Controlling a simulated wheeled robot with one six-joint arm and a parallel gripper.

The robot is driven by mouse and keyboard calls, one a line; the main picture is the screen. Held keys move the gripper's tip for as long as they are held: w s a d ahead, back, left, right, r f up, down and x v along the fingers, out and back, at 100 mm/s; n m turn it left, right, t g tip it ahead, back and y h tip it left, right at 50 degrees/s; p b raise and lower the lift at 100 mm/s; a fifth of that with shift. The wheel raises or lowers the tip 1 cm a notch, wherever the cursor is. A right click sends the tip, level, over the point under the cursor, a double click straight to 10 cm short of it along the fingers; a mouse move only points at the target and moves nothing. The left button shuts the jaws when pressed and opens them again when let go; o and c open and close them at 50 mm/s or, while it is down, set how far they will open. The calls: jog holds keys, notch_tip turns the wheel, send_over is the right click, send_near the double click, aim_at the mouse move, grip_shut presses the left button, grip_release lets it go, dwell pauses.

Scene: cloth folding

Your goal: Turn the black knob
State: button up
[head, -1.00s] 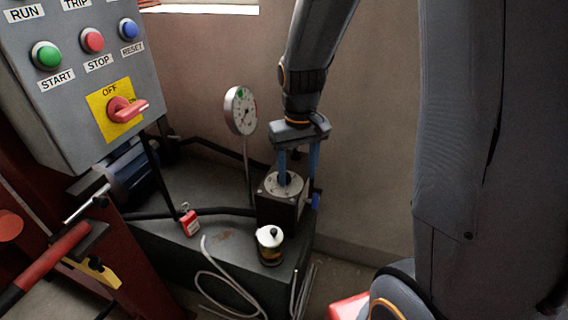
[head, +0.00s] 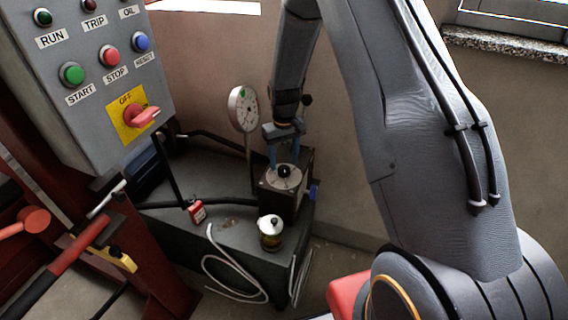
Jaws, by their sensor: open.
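The black knob (head: 284,170) is a small dark ball on a round pale dial plate on top of a dark square box (head: 283,194). The box stands on a grey bench at the middle of the head view. My gripper (head: 285,161) points down with its two blue fingers apart. The fingertips are just behind or beside the knob, one to each side in the picture. The knob shows in front of the gap between them. I cannot tell whether either finger touches the knob or plate.
A round gauge (head: 243,108) on a thin stand is left of the gripper. A glass jar with a white lid (head: 270,232) is in front of the box. A red padlock (head: 197,211) and loose white tube lie nearby. A control panel (head: 95,80) with a red switch is upper left.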

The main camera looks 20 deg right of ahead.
aim_at(283, 170)
jog(key=shift+f+p, duration=0.3)
jog(key=shift+f, duration=1.05)
jog(key=c, duration=1.1)
jog(key=shift+o, duration=0.2)
